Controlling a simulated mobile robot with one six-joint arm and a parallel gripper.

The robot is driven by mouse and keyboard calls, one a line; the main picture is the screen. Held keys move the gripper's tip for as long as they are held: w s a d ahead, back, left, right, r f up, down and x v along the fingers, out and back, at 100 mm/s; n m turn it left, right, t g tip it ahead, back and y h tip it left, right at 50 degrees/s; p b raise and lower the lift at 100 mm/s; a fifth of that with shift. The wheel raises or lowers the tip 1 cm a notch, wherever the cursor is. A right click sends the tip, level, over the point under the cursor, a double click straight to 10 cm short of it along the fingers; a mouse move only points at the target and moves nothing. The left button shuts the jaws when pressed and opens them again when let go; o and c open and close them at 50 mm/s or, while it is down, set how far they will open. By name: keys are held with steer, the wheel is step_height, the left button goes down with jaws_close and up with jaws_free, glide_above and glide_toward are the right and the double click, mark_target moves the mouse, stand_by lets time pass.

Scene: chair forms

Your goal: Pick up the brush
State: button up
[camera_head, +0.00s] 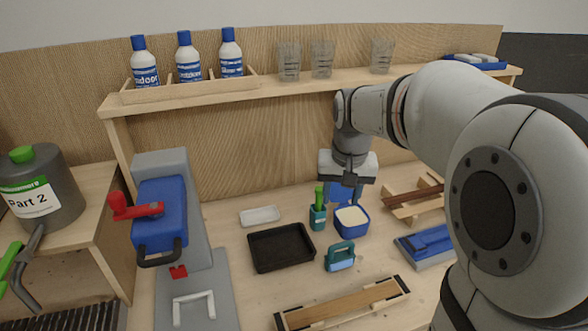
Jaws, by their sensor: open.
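A green-handled item (319,193), which looks like the brush, stands upright in a small teal holder (318,217) on the workbench. Its lower end is hidden inside the holder. My gripper (346,184) points down just right of the green handle and above the bench, beside a blue tub (351,222) with pale contents. The gripper is open. Its fingertips are small and hard to make out against the blue behind them, and no brush shows between them.
A black tray (281,248), a white dish (260,216) and a teal handled tool (340,257) lie near the holder. A wooden fixture (342,304) lies in front. A blue press (160,215) stands left. A shelf (300,84) with bottles and glasses runs behind.

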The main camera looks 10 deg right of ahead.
steer(key=w+f+m+g, duration=0.1)
steer(key=w+f, duration=0.2)
steer(key=w, duration=0.8)
steer(key=m+p, duration=0.1)
steer(key=m, duration=0.1)
glide_above(320, 189)
steer(key=shift+g, duration=0.4)
steer(key=f, duration=0.5)
steer(key=shift+w+a+f, duration=0.1)
steer(key=shift+a+f, duration=0.1)
steer(key=shift+w+f+p, duration=0.2)
steer(key=shift+f+p, duration=0.1)
steer(key=shift+f, duration=0.45)
steer(key=f, duration=0.2)
steer(key=f+p, duration=0.1)
steer(key=f, duration=0.1)
steer(key=f+p, duration=0.1)
steer(key=f, duration=0.1)
steer(key=shift+s+d+f, duration=0.15)
steer(key=shift+s+f, duration=0.1)
steer(key=shift+f, duration=0.1)
steer(key=shift+c, duration=0.4)
jaws_close()
